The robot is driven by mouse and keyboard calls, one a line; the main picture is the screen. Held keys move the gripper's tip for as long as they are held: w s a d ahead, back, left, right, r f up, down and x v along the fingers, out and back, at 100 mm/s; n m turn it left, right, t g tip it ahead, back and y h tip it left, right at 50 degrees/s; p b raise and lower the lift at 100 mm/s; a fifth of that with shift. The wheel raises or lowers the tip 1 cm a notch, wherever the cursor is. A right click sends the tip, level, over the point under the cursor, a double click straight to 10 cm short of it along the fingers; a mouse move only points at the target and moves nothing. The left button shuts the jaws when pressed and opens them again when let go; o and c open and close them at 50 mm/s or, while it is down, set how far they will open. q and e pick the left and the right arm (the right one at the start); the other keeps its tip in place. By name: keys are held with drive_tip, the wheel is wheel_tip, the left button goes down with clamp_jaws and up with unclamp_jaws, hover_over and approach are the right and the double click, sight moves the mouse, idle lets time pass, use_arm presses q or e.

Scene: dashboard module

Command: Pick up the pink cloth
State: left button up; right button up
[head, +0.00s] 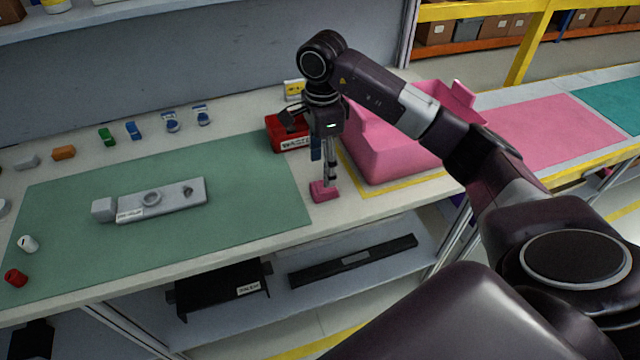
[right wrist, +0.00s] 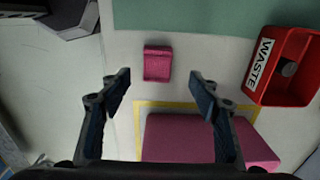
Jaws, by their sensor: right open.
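The pink cloth (head: 322,192) is a small folded pink piece lying on the pale worktop, between the green mat and the big pink bin. It also shows in the right wrist view (right wrist: 157,63), just beyond the fingertips and roughly centred between them. My right gripper (head: 329,170) points down over the cloth in the head view. In the right wrist view my right gripper (right wrist: 160,80) has its two fingers wide apart, with nothing between them. I cannot tell the exact height of the fingertips above the cloth. My left gripper is not in view.
The pink bin (head: 385,160) stands inside yellow tape right of the gripper. A red waste box (head: 291,146) is behind it. The green mat (head: 245,190) holds a grey part (head: 165,200). Several small coloured parts line the back. A shelf (head: 345,258) runs below the worktop.

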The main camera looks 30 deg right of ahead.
sight(324, 190)
drive_tip(key=f, duration=0.1)
drive_tip(key=f+p, duration=0.1)
drive_tip(key=f, duration=0.1)
drive_tip(key=shift+s, duration=0.35)
wheel_tip(324, 190, down, 2)
drive_tip(key=shift+f+p, duration=0.1)
drive_tip(key=shift+p, duration=0.35)
drive_tip(key=shift+f, duration=0.4)
drive_tip(key=shift+w, duration=0.1)
drive_tip(key=c, duration=0.8)
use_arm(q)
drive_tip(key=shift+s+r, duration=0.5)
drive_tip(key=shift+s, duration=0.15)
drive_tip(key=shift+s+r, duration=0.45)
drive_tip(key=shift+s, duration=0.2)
use_arm(e)
drive_tip(key=c, duration=0.4)
